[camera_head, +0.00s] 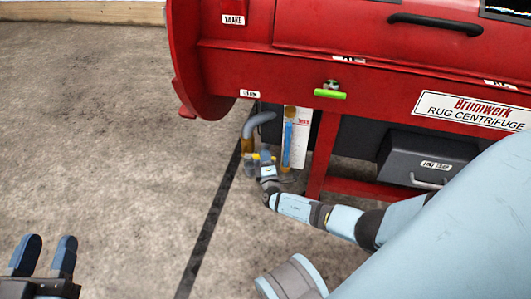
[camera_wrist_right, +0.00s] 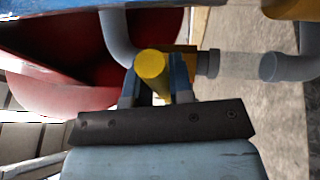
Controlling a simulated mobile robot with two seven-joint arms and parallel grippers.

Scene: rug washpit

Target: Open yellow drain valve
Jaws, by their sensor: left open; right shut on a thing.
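The yellow drain valve (camera_head: 256,156) sits low on the grey drain pipe (camera_head: 258,120) beneath the red rug centrifuge. In the right wrist view its yellow handle (camera_wrist_right: 152,66) is a round bar end between the two blue fingers, with a yellow body behind it. My right gripper (camera_head: 266,162) is shut on this handle; it also shows in the right wrist view (camera_wrist_right: 157,85). In the head view my gripper partly hides the valve. My left gripper (camera_head: 45,243) is open and empty above the floor at the lower left.
The red centrifuge (camera_head: 235,62) stands over the valve. A gauge with a blue column (camera_head: 288,140) is just right of the pipe. A green handle (camera_head: 330,94) and a dark drawer box (camera_head: 420,158) are further right. The concrete floor (camera_head: 110,120) at left is clear.

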